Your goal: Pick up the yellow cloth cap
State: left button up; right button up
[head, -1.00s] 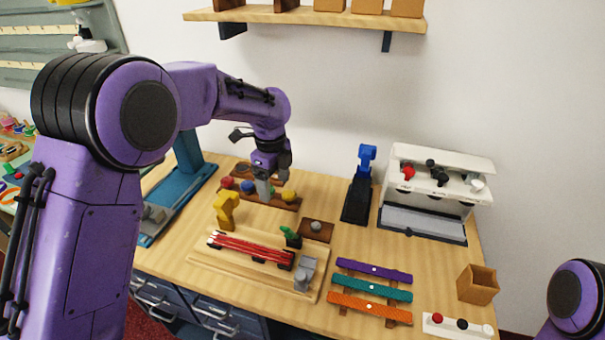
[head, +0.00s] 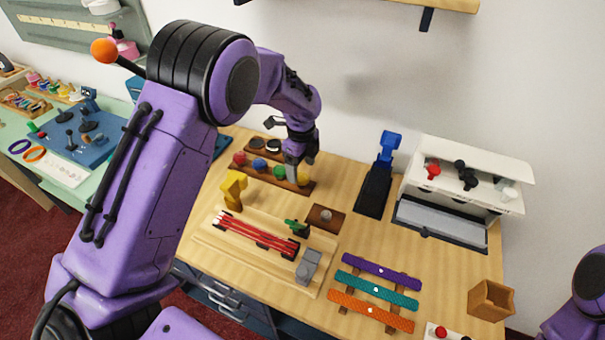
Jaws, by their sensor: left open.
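The yellow cloth cap (head: 304,175) is a small rounded piece at the right end of a dark wooden rack (head: 262,174) on the counter. A red cap (head: 240,158), a blue cap (head: 259,165) and a partly hidden green cap (head: 279,172) sit in the same row to its left. My left gripper (head: 293,176) points down over the rack, open, with its fingers right beside the yellow cap and overlapping its left side. I cannot tell whether they touch it. My right gripper is out of view.
A yellow stand (head: 232,189) and a wooden board with red strips (head: 256,232) are in front of the rack. A blue-black device (head: 376,180) and a white cabinet (head: 465,180) stand to the right. Coloured slats (head: 376,290) lie at front right.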

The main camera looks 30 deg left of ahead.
pick_arm(q)
notch_tip(320, 180, down, 2)
jog(key=shift+f, duration=0.2)
jog(key=c, duration=0.8)
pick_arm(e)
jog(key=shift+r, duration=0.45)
pick_arm(q)
jog(key=shift+r, duration=0.1)
jog(key=shift+r, duration=0.25)
notch_tip(320, 180, up, 3)
jog(key=shift+w+f+b, duration=0.1)
jog(key=shift+f+b, duration=0.1)
jog(key=shift+b, duration=0.15)
jog(key=shift+s+a+r+b, duration=0.35)
jog(key=shift+s+a+r, duration=0.3)
jog(key=shift+s+r, duration=1.35)
jog(key=shift+s+a+r+b, duration=0.3)
jog(key=shift+s+a+r, duration=0.65)
jog(key=shift+s, duration=1.65)
jog(key=shift+s+a+r+b, duration=0.35)
jog(key=shift+s+r, duration=1.6)
jog(key=shift+s, duration=0.35)
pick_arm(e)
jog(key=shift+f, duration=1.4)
